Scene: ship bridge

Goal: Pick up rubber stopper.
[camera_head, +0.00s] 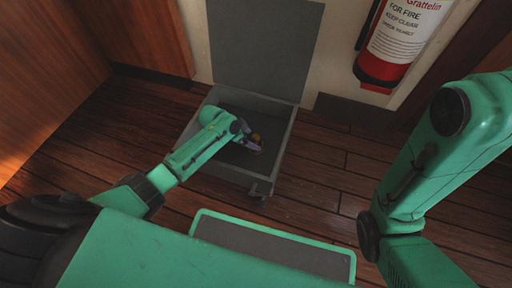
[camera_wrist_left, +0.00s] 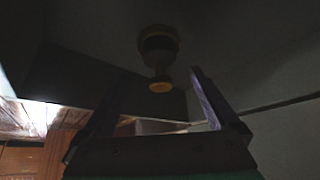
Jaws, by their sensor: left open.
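A small dark and yellow object, likely the rubber stopper (camera_head: 257,137), lies inside an open grey box (camera_head: 287,140). In the left wrist view the stopper (camera_wrist_left: 158,44) has a dark body with yellowish bands and a narrower end pointing toward my gripper. My left gripper (camera_head: 251,147) reaches down into the box close beside the stopper. In the left wrist view my left gripper (camera_wrist_left: 155,82) is open, with the narrow end in line with the gap between its fingers. Whether the fingers overlap it in depth is unclear. My right gripper is out of view.
The box's raised lid (camera_head: 265,45) stands behind it against the pale wall. A red fire extinguisher (camera_head: 396,45) hangs on the wall at the right. Wooden panels (camera_head: 45,70) stand at the left. The plank floor (camera_head: 318,170) right of the box is clear.

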